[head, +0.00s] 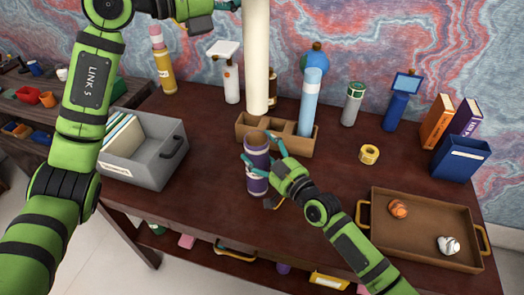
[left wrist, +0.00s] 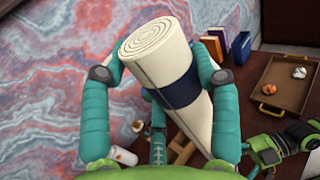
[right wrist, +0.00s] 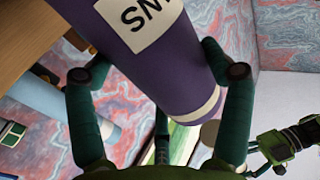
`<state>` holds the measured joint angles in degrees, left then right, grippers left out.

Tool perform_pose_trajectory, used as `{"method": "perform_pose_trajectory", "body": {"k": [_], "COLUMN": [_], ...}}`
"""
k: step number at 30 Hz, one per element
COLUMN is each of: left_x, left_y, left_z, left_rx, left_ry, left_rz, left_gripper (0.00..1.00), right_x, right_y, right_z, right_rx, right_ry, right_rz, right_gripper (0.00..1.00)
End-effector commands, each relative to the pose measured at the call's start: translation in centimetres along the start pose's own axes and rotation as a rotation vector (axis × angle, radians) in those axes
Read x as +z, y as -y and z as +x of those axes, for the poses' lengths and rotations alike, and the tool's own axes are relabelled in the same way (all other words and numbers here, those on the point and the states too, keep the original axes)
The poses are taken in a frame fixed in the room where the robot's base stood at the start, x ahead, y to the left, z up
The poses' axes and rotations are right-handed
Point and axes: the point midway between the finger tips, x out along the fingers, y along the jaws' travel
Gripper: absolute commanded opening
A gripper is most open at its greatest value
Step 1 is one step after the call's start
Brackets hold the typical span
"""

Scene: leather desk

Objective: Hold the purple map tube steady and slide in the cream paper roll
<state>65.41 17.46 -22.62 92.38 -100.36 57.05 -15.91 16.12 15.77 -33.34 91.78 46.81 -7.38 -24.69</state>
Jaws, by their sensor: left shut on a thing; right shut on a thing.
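The purple map tube (head: 257,168) stands upright near the desk's front edge, its open mouth facing up. My right gripper (head: 264,158) is shut around it from the right. In the right wrist view the fingers flank the tube (right wrist: 160,50), which carries a white label. The cream paper roll (head: 256,50) hangs upright, its lower end above and slightly behind the tube mouth, apart from it. My left gripper (head: 228,5), mostly cut off at the top, is shut on it. In the left wrist view the roll (left wrist: 150,60) has a dark blue band.
A wooden rack (head: 298,143) holding a light blue tube (head: 311,95) stands right behind the purple tube. A grey file box (head: 160,165) is at left. A brown tray (head: 415,240) is at front right. A yellow tape roll (head: 369,154) lies between rack and tray.

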Motion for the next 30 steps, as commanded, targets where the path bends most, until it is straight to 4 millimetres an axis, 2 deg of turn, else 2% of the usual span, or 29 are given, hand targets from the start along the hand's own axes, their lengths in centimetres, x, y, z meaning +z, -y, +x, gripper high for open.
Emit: {"method": "perform_pose_trajectory", "body": {"k": [14,17,20,30], "left_x": [-1.1,-1.9,-3.9,-13.1], "left_y": [0.2,0.0,0.0,0.1], "left_z": [-0.2,-0.4,-0.4,-0.5], "left_rx": [0.228,0.254,0.259,0.258], "left_ry": [-0.008,-0.005,-0.007,-0.008], "left_rz": [0.004,-0.002,-0.007,-0.008], "left_gripper": [0.04,0.04,0.04,0.04], "right_x": [0.1,0.1,0.1,0.1], "right_y": [0.0,0.0,0.0,0.0], "right_z": [0.0,0.0,0.0,0.0], "right_rx": [0.0,0.0,0.0,0.0], "right_ry": [0.002,0.002,0.002,0.002], "right_rz": [-0.001,-0.001,-0.001,-0.001], "right_gripper": [0.47,0.47,0.47,0.47]}}
